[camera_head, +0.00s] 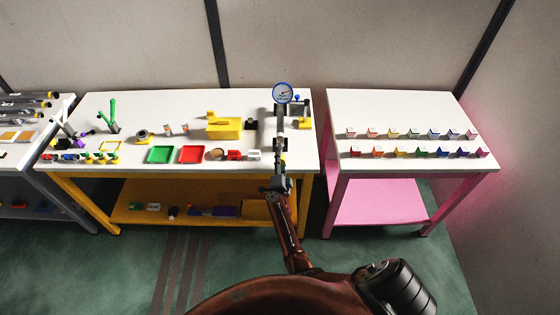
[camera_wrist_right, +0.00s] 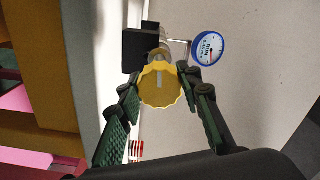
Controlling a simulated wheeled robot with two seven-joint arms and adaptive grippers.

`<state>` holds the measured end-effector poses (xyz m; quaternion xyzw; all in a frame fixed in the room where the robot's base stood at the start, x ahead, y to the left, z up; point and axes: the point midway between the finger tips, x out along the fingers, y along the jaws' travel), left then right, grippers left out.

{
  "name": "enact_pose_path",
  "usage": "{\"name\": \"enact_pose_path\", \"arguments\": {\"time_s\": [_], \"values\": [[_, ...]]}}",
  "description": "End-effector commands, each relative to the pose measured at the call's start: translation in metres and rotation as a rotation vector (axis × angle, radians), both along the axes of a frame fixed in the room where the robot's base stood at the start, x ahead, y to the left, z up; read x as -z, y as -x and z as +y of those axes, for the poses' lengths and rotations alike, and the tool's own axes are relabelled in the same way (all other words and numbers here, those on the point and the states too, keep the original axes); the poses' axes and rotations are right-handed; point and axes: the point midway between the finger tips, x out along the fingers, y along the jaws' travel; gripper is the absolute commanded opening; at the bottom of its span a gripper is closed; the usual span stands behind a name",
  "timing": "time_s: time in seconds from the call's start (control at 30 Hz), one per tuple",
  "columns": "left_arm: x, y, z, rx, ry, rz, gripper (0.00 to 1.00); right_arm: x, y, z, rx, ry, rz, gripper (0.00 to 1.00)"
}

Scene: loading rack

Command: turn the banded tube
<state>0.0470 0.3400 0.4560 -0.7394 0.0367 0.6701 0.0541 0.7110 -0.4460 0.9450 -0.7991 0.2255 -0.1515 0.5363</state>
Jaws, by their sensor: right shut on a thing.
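My right gripper (camera_head: 280,143) reaches over the right part of the yellow-framed table. In the wrist view, the right gripper (camera_wrist_right: 160,92) has its two dark green-padded fingers on either side of a scalloped yellow knob (camera_wrist_right: 159,86) and is shut on it. The knob sits in front of a grey shaft and a black block (camera_wrist_right: 140,48). Two small upright pieces (camera_head: 168,131) with reddish marks stand mid-table in the head view; they are too small to tell whether one is the banded tube. A small red-and-white striped thing (camera_wrist_right: 136,149) shows low in the wrist view.
A blue-rimmed gauge (camera_head: 282,93) stands just behind the gripper. Green (camera_head: 160,155) and red (camera_head: 191,155) trays and a yellow box (camera_head: 223,128) lie to its left. A pink table (camera_head: 410,112) with rows of small coloured pieces stands to the right, across a gap.

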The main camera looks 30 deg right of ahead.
Motion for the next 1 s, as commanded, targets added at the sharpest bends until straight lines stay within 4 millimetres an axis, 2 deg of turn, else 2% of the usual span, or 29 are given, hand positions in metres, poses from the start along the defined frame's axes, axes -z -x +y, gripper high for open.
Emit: {"name": "enact_pose_path", "arguments": {"time_s": [0.3, 0.8, 0.83, 1.0], "values": [[0.0020, -0.0001, 0.0000, 0.000, 0.000, 0.000, 0.40, 0.0006, -0.0009, 0.0024, -0.004, -0.095, -0.057, 0.09], [0.0021, 0.0000, 0.0002, 0.000, 0.000, 0.000, 0.40, 0.0004, -0.0010, 0.0025, -0.005, -0.111, -0.066, 0.09], [0.0022, 0.0000, 0.0002, 0.000, 0.000, 0.000, 0.40, 0.0004, -0.0010, 0.0025, -0.005, -0.111, -0.066, 0.33], [0.0021, 0.0000, 0.0002, 0.000, 0.000, 0.000, 0.40, 0.0003, -0.0005, 0.0013, -0.003, -0.110, -0.066, 0.45]]}}
